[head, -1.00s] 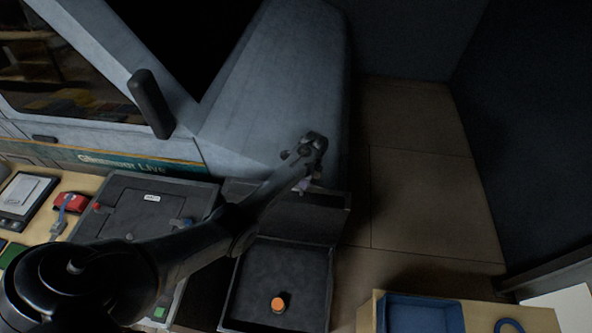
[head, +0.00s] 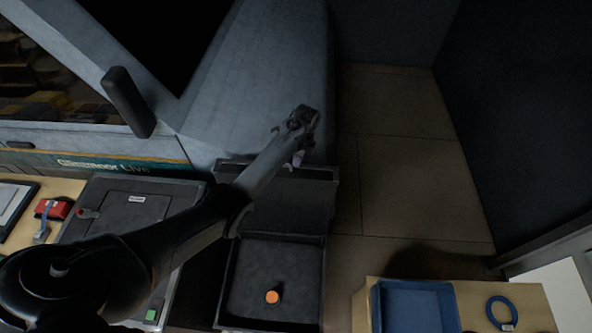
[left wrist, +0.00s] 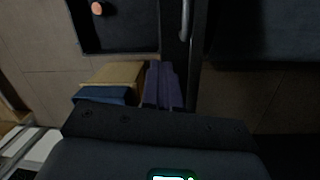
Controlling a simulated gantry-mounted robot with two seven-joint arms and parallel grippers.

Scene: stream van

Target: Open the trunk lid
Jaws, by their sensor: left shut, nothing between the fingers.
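The trunk is a dark box (head: 232,285) standing open at the lower middle of the head view. Its lid (head: 285,207) stands raised at the back. An orange-capped item (head: 272,297) lies inside and also shows in the left wrist view (left wrist: 97,8). My left gripper (head: 297,160) is shut and empty, by the raised lid's top edge; I cannot tell whether it touches. Its purple fingers (left wrist: 162,86) show in the left wrist view, below the trunk's edge. My right gripper is in neither view.
A grey van (head: 215,115) stands behind the trunk. A dark case (head: 125,205) is to the left. A blue tray (head: 415,305) and blue ring (head: 501,312) lie on a wooden surface at the lower right. The brown floor (head: 410,190) is clear.

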